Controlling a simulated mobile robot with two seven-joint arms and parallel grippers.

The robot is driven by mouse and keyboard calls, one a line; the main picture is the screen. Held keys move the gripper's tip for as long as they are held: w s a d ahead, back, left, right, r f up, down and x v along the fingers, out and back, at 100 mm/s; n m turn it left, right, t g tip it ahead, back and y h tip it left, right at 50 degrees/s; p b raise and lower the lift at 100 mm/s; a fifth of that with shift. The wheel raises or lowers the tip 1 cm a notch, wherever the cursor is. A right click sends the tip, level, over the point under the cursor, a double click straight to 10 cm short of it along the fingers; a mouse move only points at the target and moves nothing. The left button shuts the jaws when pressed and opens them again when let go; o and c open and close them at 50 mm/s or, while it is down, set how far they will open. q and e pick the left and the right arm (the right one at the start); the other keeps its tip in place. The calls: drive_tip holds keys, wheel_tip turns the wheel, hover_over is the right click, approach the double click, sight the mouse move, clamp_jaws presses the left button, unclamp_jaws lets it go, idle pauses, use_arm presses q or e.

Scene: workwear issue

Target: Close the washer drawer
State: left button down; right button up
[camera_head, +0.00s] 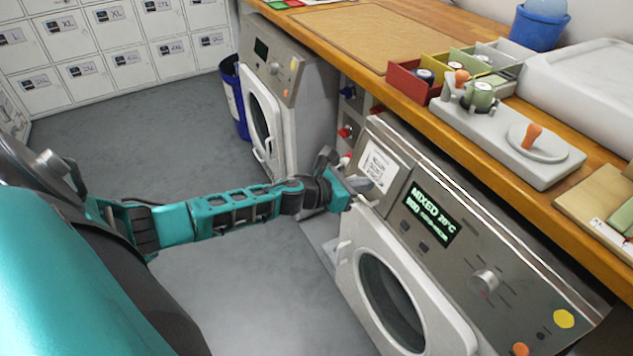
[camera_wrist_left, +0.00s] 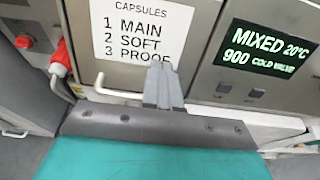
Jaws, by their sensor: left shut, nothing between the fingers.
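The washer (camera_head: 455,255) stands under the counter at right. Its drawer front (camera_head: 405,182), at the washer's upper left, carries a white label. In the left wrist view the drawer front (camera_wrist_left: 203,55) fills the upper middle, its label reading "Capsules", main, soft, proof. My left gripper (camera_head: 358,185) is at the drawer front, near the label's lower edge. In the left wrist view its fingertips (camera_wrist_left: 160,72) are together, empty, and overlap the label's bottom. I cannot tell whether they touch it, nor how far the drawer stands out. My right gripper is not in view.
The washer's round door (camera_head: 348,275) is below the drawer. A second machine (camera_head: 300,90) stands farther back, beside a blue bin (camera_head: 235,95). Red knobs (camera_wrist_left: 25,41) are left of the drawer. The wooden counter (camera_head: 450,118) overhangs above, with coloured bins. Grey floor is clear at left.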

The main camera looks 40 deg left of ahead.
use_arm(q)
drive_tip(key=v, duration=1)
drive_tip(key=shift+s+a, duration=0.25)
drive_tip(key=shift+s, duration=0.15)
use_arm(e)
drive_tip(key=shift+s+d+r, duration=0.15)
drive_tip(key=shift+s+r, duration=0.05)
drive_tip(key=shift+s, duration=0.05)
use_arm(q)
drive_tip(key=s+d+f+m+g+y+p, duration=0.1)
drive_tip(key=s+d+m, duration=0.6)
drive_tip(key=m, duration=1)
drive_tip(key=s+d+f+m+g+y+p, duration=0.1)
drive_tip(key=s+d+m, duration=0.6)
drive_tip(key=m, duration=0.9)
wheel_tip(320, 180, down, 3)
drive_tip(key=shift+s+d+r+m+y+p, duration=0.1)
drive_tip(key=shift+s+d+m+y+p, duration=0.35)
drive_tip(key=shift+y+p, duration=0.5)
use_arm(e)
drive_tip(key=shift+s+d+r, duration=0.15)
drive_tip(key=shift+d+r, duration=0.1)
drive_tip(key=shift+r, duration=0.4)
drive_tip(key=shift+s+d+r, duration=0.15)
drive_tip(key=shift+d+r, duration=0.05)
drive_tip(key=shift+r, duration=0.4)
